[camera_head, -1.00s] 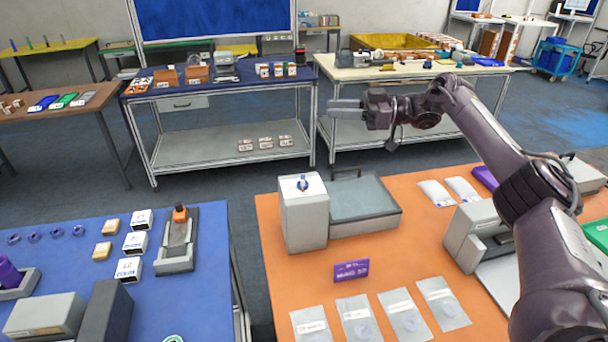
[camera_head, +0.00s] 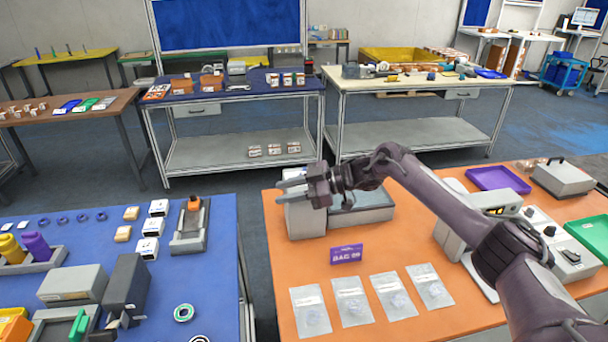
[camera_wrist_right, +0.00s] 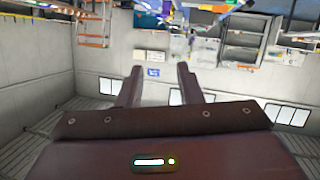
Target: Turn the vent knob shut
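The grey box (camera_head: 304,220) stands on the orange table (camera_head: 395,240), joined to a low tray-like case with a grey lid (camera_head: 365,205). The blue knob on the box's top is hidden behind my right gripper now. My right gripper (camera_head: 281,191) is at the box's upper part in the head view, its fingers pointing left. I cannot tell whether it touches the box. In the right wrist view the two fingers (camera_wrist_right: 160,70) stand apart with nothing between them. My left gripper is not in view.
A purple BAG sign (camera_head: 346,254) and several clear bags (camera_head: 352,301) lie in front of the box. A grey machine (camera_head: 462,225), purple tray (camera_head: 498,179) and green tray (camera_head: 590,238) are to the right. A blue table (camera_head: 215,270) is left, across a gap.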

